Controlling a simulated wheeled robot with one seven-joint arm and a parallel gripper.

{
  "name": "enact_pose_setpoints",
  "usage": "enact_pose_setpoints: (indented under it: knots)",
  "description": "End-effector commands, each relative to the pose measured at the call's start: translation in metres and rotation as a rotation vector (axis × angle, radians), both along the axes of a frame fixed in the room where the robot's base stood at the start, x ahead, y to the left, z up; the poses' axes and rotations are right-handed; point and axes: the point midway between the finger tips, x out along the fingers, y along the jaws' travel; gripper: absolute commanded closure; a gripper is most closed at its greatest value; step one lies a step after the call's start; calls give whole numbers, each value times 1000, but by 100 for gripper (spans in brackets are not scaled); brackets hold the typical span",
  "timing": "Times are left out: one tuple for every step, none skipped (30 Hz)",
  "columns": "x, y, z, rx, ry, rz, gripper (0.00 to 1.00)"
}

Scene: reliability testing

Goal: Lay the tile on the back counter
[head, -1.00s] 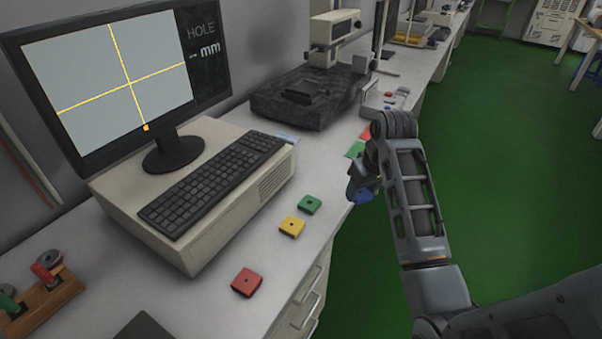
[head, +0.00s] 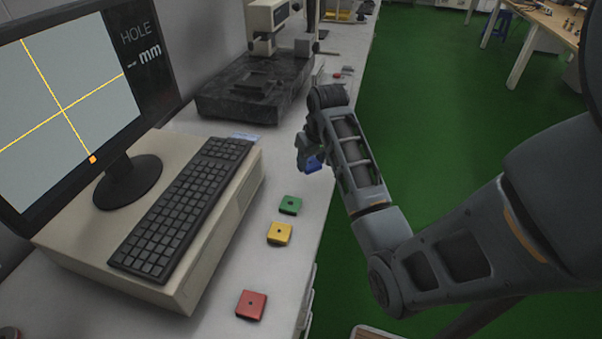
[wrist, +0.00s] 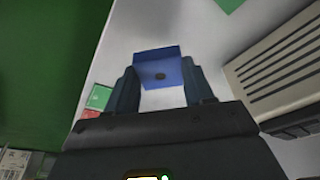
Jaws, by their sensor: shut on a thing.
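The tile is a blue square with a small hole (wrist: 160,66), seen in the wrist view between my fingers. My gripper (wrist: 159,86) is shut on it.
Green (head: 290,205), yellow (head: 279,233) and red (head: 251,305) tiles lie along the counter's edge. A keyboard (head: 185,205) on a computer case and a monitor (head: 70,95) stand left. A dark stone plate with an instrument (head: 255,90) stands behind. Green floor lies right.

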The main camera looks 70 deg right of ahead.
Motion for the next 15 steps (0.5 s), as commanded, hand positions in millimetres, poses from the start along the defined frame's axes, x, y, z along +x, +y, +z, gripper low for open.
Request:
enact_pose_setpoints:
  knots:
    - [8,2,-4,0,1,3,78]
    - [12,3,-7,0,1,3,78]
    - [17,4,-10,0,1,2,78]
    - [19,5,-11,0,1,2,78]
    - [22,5,-13,0,0,2,78]
    - [24,6,-14,0,0,1,78]
    - [25,6,-15,0,0,1,78]
    - [25,6,-17,1,1,0,78]
    - [25,7,-20,1,2,0,78]
    - [25,7,-24,2,1,-1,78]
    - [25,6,-28,2,1,-2,78]
    - [24,7,-34,3,3,-2,78]
    - [25,7,-39,2,2,-1,78]
    - [25,7,-43,3,3,-1,78]
    - [25,7,-48,2,2,-1,78]
